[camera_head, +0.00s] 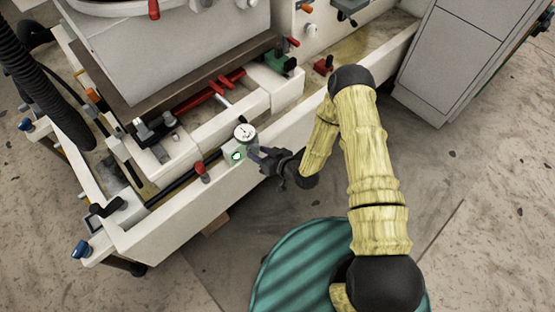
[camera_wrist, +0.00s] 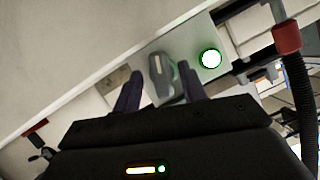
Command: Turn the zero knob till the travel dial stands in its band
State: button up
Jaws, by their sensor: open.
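The travel dial (camera_head: 245,132) is a small round white-faced gauge at the front edge of the machine; its needle and band are too small to read. Below it a pale box (camera_head: 232,149) carries a green-lit lamp (camera_head: 237,155), which glows white with a green rim in the wrist view (camera_wrist: 210,58). My gripper (camera_head: 262,157) is at the right side of this box. In the wrist view a grey knob (camera_wrist: 155,66) with a pale mark stands on the box, between the two dark fingers of my gripper (camera_wrist: 160,77). The fingers are open around it; contact cannot be told.
A red-topped lever (camera_head: 201,170) stands just left of the box. The white machine bed (camera_head: 190,205) runs along the front. A red clamp bar (camera_head: 212,88) lies behind the dial. A grey cabinet (camera_head: 455,55) stands at the right. The floor in front is mostly clear.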

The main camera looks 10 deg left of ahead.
jog(key=p+v, duration=0.3)
jog(key=v, duration=1.4)
jog(key=shift+w+r, duration=0.1)
jog(key=shift+w, duration=0.05)
